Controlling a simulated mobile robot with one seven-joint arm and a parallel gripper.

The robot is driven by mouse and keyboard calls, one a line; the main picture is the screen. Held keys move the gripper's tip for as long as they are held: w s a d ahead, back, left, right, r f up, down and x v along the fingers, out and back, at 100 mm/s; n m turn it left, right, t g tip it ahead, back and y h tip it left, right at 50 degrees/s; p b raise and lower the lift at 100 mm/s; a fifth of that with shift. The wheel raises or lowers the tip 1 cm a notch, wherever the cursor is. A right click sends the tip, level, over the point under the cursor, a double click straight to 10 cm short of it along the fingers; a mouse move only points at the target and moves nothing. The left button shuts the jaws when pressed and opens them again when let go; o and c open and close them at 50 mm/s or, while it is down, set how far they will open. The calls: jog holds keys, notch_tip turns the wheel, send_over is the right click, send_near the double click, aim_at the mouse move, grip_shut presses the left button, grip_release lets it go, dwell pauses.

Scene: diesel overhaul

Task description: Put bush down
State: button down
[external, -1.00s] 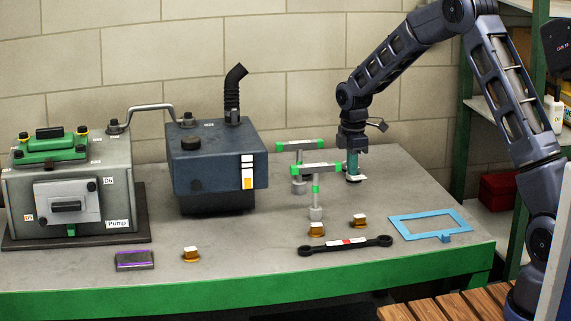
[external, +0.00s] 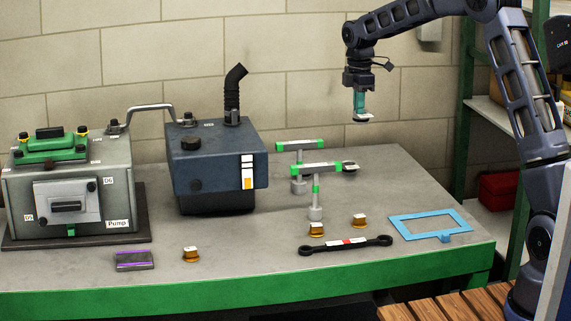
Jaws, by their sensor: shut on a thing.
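My gripper (external: 361,112), with teal fingers, is high above the back right of the bench. It is shut on a small piece with a white top and dark underside, apparently the bush (external: 362,120). The piece hangs clear of the bench, and its details are too small to tell.
Two T-handle tools (external: 316,190) stand upright mid-bench. Several brass pieces with white tops (external: 359,220), a dark wrench (external: 345,245) and a blue frame (external: 430,224) lie in front. A blue-grey tank (external: 215,165) and pump (external: 70,190) stand left. The back right bench is clear.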

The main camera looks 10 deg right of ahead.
jog(key=w+d, duration=1.3)
jog(key=d, duration=0.2)
jog(key=shift+m, duration=0.3)
jog(key=f, duration=2)
jog(key=shift+w+d, duration=0.1)
jog(key=shift+d, duration=0.15)
jog(key=c, duration=1.6)
grip_release()
jog(key=shift+f, duration=0.1)
